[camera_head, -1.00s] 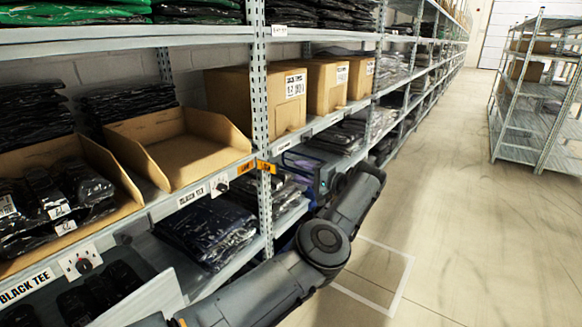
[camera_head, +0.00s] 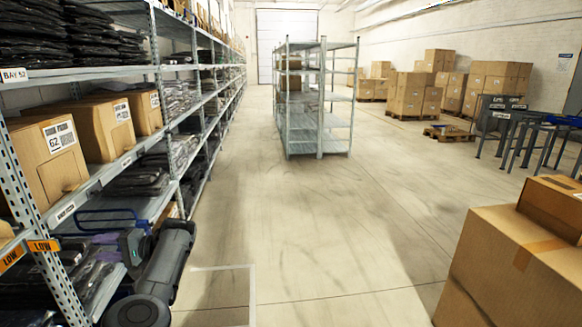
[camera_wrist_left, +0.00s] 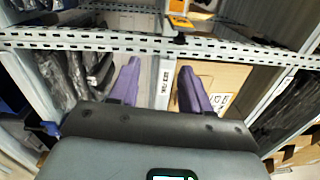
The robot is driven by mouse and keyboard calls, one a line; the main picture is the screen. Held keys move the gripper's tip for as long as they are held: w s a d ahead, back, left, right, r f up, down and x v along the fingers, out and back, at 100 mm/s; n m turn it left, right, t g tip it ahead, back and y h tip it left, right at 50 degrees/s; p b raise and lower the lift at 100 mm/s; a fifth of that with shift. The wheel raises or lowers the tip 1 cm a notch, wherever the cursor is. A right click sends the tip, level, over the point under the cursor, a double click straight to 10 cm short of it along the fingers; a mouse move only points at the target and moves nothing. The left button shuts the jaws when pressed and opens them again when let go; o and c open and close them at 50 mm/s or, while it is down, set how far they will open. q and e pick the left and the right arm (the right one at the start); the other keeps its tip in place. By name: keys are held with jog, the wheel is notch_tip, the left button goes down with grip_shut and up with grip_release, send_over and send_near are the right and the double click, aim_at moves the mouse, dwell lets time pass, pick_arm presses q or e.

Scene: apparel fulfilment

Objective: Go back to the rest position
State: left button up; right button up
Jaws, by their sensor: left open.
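My left gripper (camera_head: 104,240) is at the lower left of the head view, beside the front of the left shelving, with its dark arm below it. Its fingers are small and partly hidden there. In the left wrist view, its two purple fingers (camera_wrist_left: 158,75) stand apart with nothing held between them. Beyond them are a perforated metal shelf edge (camera_wrist_left: 100,40) and a cardboard box (camera_wrist_left: 228,78). I cannot tell whether the fingers touch anything. My right gripper is in neither view.
Shelving (camera_head: 190,124) with boxes and bagged garments lines the left. A free-standing rack (camera_head: 318,120) stands mid-floor. Large cartons (camera_head: 510,270) are close at lower right. Stacked boxes (camera_head: 415,95) and dark trestle-like stands (camera_head: 530,125) are farther right. The floor (camera_head: 330,220) between is open.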

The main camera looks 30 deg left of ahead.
pick_arm(q)
jog(key=s+f+m+y+p, duration=0.2)
jog(key=s+f, duration=0.1)
jog(key=f, duration=0.3)
jog(key=s+a+m+t+y+p, duration=0.25)
jog(key=s+m+y+p, duration=0.45)
jog(key=s, duration=0.5)
jog(key=w+d+f+m+t+h+p, duration=0.2)
jog(key=d+t+h, duration=0.45)
jog(key=d, duration=0.35)
jog(key=w+d+f+m+t+h+p, duration=0.25)
jog(key=d+t+h, duration=0.35)
jog(key=d, duration=0.4)
jog(key=w+d+f+m+t+h+p, duration=0.25)
jog(key=d+t+h, duration=0.25)
jog(key=d+t, duration=0.4)
jog(key=s+d+r+n+g+h, duration=0.2)
jog(key=d+g+h, duration=0.15)
jog(key=d, duration=0.75)
jog(key=s+d+r+n+g+h, duration=0.1)
jog(key=s+d+g+h, duration=0.2)
jog(key=d, duration=0.8)
jog(key=s+d+n+g, duration=0.2)
jog(key=s+n+g, duration=0.25)
jog(key=s, duration=0.35)
notch_tip(320, 180, up, 38)
jog(key=p, duration=3.8)
jog(key=shift+n+t+h+p, duration=0.35)
jog(key=shift+t+h+p, duration=0.05)
